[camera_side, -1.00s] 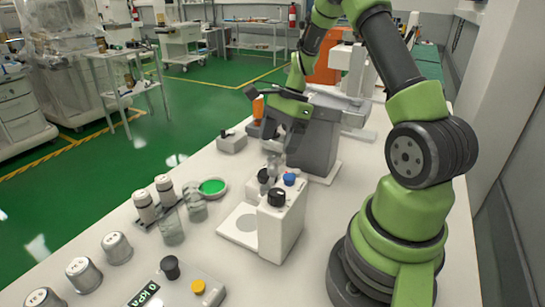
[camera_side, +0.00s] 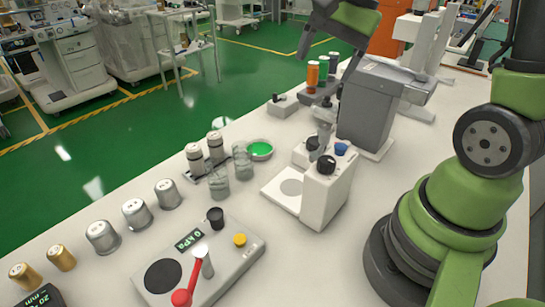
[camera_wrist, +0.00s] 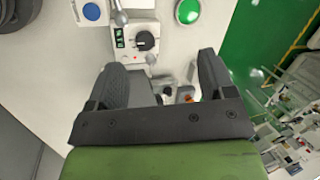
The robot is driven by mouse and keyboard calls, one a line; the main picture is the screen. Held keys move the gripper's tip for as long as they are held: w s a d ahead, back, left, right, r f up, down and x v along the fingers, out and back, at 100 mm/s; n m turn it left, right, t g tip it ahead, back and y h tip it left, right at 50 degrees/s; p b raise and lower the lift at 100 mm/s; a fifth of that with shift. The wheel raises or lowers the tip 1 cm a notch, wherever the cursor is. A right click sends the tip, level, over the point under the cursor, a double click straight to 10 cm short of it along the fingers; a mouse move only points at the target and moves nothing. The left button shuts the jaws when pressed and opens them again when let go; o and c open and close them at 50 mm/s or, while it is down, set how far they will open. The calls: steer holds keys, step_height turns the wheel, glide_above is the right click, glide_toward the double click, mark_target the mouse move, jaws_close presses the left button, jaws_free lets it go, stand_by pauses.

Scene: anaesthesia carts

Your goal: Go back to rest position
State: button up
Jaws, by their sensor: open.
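My gripper (camera_side: 312,42) is in the upper part of the side view, raised above the bench behind the white device. In the wrist view its two dark fingers (camera_wrist: 163,68) are spread apart with nothing held between them. Below it in the side view, orange and dark-capped vials (camera_side: 312,74) stand in a holder beside a grey machine (camera_side: 368,112). The gripper looks apart from them. A small orange part (camera_wrist: 185,95) shows beyond the fingers in the wrist view.
A white device (camera_side: 325,195) with black and blue knobs stands mid-bench. A green dish (camera_side: 260,149), glass jars (camera_side: 218,180) and silver canisters (camera_side: 102,236) stand to its left. A pressure unit (camera_side: 225,265) with a red lever is in front. Bare bench (camera_side: 330,265) lies right of it.

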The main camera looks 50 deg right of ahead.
steer(key=s+a+r+n+t, duration=0.4)
steer(key=s+a+r+n, duration=0.2)
steer(key=s+a+n, duration=0.3)
steer(key=shift+s+a+n, duration=0.25)
steer(key=shift+s+n, duration=0.65)
steer(key=shift+s, duration=0.35)
stand_by(0.5)
